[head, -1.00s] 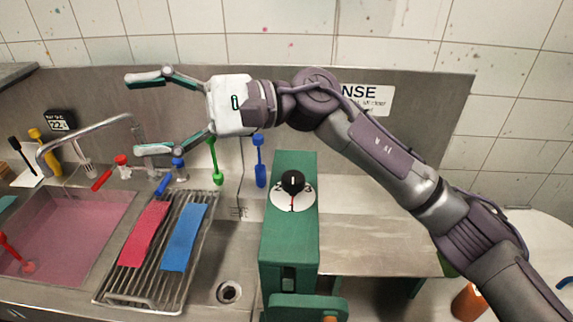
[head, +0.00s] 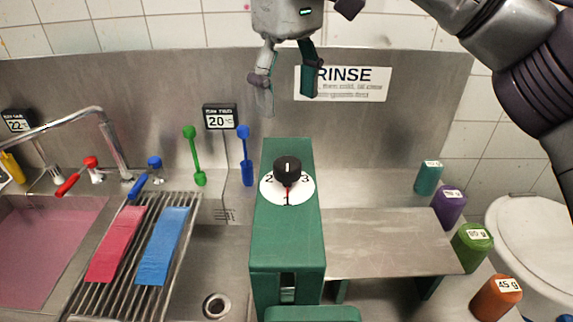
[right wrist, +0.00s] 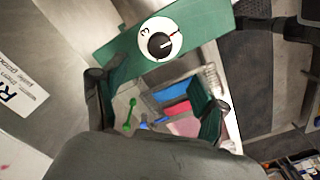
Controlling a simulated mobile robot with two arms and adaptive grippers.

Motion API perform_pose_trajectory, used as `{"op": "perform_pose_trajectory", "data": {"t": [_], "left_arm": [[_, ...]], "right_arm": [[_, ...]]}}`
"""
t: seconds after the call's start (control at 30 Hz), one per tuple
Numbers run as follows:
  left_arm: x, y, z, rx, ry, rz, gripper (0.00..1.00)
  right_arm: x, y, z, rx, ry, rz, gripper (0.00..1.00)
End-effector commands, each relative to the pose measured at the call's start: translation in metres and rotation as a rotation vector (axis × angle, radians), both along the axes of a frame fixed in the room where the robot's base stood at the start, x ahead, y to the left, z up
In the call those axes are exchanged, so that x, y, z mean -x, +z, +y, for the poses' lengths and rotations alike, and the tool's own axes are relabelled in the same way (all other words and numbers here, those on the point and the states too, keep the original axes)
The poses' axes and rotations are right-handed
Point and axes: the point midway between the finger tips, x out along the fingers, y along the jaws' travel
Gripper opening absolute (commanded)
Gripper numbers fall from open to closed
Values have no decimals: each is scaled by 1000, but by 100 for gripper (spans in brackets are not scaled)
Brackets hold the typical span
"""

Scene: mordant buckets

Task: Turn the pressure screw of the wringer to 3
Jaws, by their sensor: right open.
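The pressure screw's black knob (head: 287,170) stands on a round white dial (head: 270,192) on top of the green wringer (head: 287,240). The dial shows 2 at the left, 3 at the right and 1 at the front. In the right wrist view, the knob (right wrist: 160,46) lies beyond the spread fingers (right wrist: 156,100), toward the top of the picture. My left gripper is not in view.
A rack (head: 112,290) with red and blue cloth strips is left of the wringer. A faucet (head: 110,150) and pink-filled basin (head: 45,235) are farther left. Several coloured containers stand at the right, including an orange one (head: 495,298). A RINSE sign (head: 345,84) is behind.

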Motion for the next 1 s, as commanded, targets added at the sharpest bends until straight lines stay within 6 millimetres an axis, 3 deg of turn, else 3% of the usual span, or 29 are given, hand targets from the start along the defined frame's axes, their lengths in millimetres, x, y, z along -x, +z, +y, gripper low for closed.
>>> {"op": "perform_pose_trajectory", "data": {"t": [0.3,0.5,0.7,0.97,1.0], "left_arm": [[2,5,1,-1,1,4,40],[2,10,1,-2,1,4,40],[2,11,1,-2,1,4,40],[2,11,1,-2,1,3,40],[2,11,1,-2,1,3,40]], "right_arm": [[0,-68,-1,0,0,3,72],[0,-99,0,-1,-1,2,72],[0,-112,0,-3,-1,1,72],[0,-113,0,-3,-1,1,72],[0,-113,0,-3,-1,1,67]]}}
